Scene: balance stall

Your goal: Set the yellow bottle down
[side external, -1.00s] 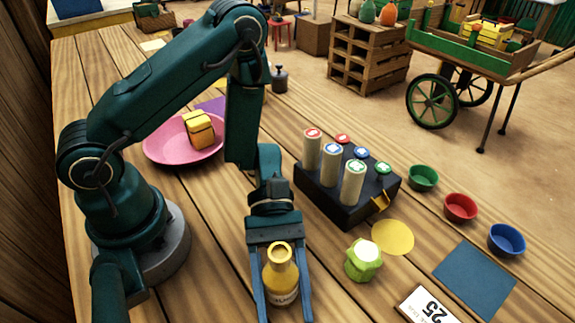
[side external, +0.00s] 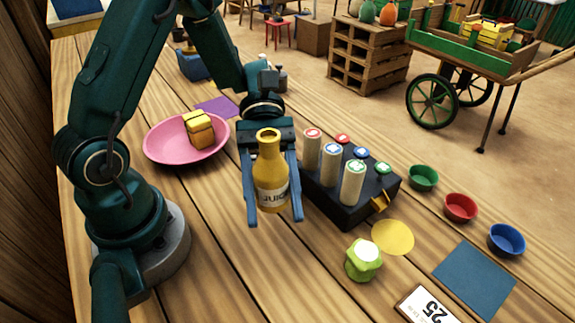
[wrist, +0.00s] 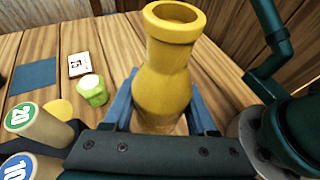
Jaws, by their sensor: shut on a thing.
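The yellow bottle (side external: 270,172), with a white juice label, is upright between the blue fingers of my gripper (side external: 272,205). My gripper is shut on it. The bottle appears to be held above the wooden table (side external: 240,280), left of the black block with cylinders. In the wrist view the bottle (wrist: 167,85) fills the middle, between the two fingers of my gripper (wrist: 165,110). Its lower end is hidden there.
A black holder (side external: 345,210) with several capped cylinders stands right of the bottle. A pink plate (side external: 160,150) with yellow blocks (side external: 200,130) lies left. A green-and-white object (side external: 363,260), yellow disc (side external: 393,237) and blue square (side external: 475,280) lie front right. The front middle table is bare.

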